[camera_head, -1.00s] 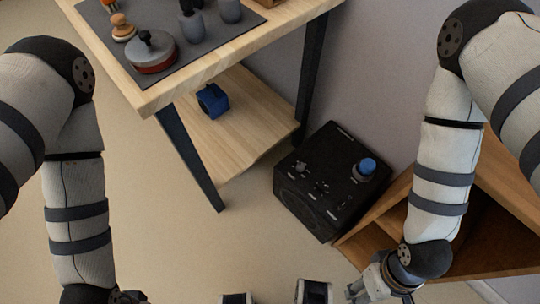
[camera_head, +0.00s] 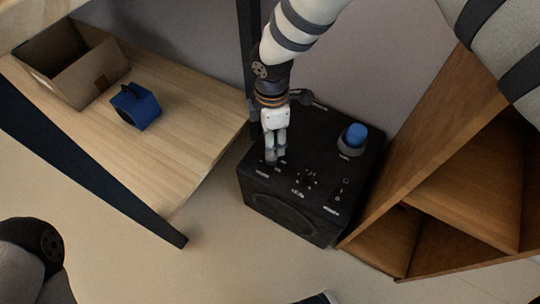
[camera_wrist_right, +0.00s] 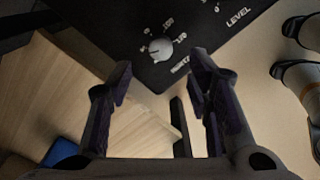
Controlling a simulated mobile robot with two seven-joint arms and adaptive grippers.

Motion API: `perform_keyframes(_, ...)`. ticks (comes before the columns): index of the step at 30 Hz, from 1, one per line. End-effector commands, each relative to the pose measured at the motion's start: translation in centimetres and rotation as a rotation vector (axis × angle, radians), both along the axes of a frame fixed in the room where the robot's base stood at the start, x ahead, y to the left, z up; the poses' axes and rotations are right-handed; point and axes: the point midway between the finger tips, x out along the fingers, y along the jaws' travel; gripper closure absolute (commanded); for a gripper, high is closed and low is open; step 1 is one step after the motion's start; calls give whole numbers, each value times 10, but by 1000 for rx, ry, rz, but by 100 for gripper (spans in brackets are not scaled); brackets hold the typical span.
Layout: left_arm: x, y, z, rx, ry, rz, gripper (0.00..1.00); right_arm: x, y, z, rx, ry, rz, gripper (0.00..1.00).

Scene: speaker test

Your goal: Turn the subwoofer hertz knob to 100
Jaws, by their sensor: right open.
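The black subwoofer (camera_head: 300,205) stands on the floor between the wooden table and a wooden shelf. My right gripper (camera_head: 274,158) is above the left part of its control panel in the head view and hides the knob there. In the right wrist view, the pale round hertz knob (camera_wrist_right: 159,48) shows with numbers around it and a partly readable label below. The right gripper's fingers (camera_wrist_right: 163,82) are open and empty; the knob lies beyond the tips, between them in the picture. The knob's exact setting is too small to tell. My left gripper is out of view.
A blue-topped object (camera_head: 355,138) sits on the subwoofer's right rear. The wooden shelf (camera_head: 450,190) stands close on the right. A table leg (camera_head: 90,180) and lower board with a blue object (camera_head: 136,107) and cardboard box (camera_head: 70,75) are left.

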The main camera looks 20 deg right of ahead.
Motion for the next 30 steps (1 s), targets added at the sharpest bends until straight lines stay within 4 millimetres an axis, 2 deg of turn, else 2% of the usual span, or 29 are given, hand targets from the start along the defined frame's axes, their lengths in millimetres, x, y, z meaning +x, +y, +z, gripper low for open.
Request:
perform_keyframes(1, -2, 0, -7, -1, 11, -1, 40, -2, 0, -20, -1, 8, 0, 54)
perform_keyframes(7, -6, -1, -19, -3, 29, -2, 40, -2, 0, -62, 0, 5, -1, 54)
perform_keyframes(12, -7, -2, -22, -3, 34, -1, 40, -1, 0, -75, 0, 3, -1, 54)
perform_keyframes(19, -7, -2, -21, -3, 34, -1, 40, -1, 0, -74, 0, 2, -2, 54)
perform_keyframes(20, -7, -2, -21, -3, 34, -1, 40, -1, 0, -74, 0, 2, -2, 56)
perform_keyframes(24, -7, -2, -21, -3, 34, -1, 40, -1, 0, -74, 0, 2, -3, 88)
perform_keyframes(26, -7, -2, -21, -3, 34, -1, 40, -1, 0, -74, 0, 2, -3, 100)
perform_keyframes(30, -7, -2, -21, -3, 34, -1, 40, -1, 0, -74, 0, 2, -4, 100)
